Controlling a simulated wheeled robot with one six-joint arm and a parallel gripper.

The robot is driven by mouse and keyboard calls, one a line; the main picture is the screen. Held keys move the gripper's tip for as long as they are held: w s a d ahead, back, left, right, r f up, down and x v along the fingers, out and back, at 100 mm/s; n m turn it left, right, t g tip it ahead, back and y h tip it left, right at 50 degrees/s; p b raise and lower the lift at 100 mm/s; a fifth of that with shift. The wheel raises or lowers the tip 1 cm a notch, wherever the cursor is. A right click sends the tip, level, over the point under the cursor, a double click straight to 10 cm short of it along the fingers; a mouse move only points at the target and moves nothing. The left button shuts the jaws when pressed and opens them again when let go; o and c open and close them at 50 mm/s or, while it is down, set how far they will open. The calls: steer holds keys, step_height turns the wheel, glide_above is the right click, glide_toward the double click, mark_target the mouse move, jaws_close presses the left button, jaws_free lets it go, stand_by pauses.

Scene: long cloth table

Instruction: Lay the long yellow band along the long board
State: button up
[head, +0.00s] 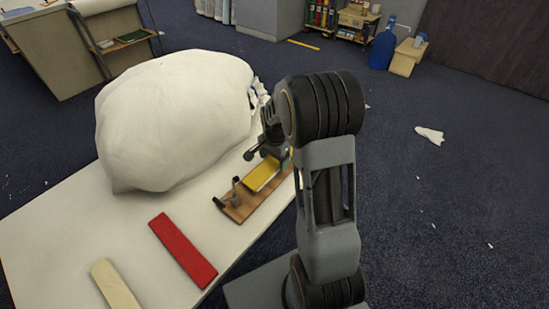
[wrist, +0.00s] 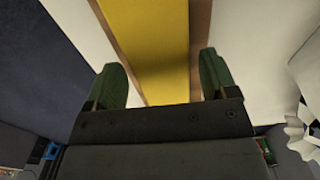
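The long yellow band (head: 262,175) lies lengthwise along the wooden long board (head: 236,211) on the white table. The board shows past the band at its near end and as narrow strips on both sides in the wrist view. In the wrist view the band (wrist: 150,45) runs up the picture between my fingers. My gripper (wrist: 161,75) is open, its two green-tipped fingers apart on either side of the band and not touching it. In the head view my arm and gripper hide the far end of the board and band.
A large white lumpy mass (head: 175,120) stands on the table (head: 140,225) just left of the board. A red strip (head: 183,250) and a cream strip (head: 115,284) lie nearer on the table. A dark upright fitting (head: 235,188) stands at the board's near end.

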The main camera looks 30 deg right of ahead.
steer(key=shift+o, duration=0.7)
step_height(320, 180, up, 14)
steer(key=p, duration=0.1)
steer(key=shift+p, duration=0.35)
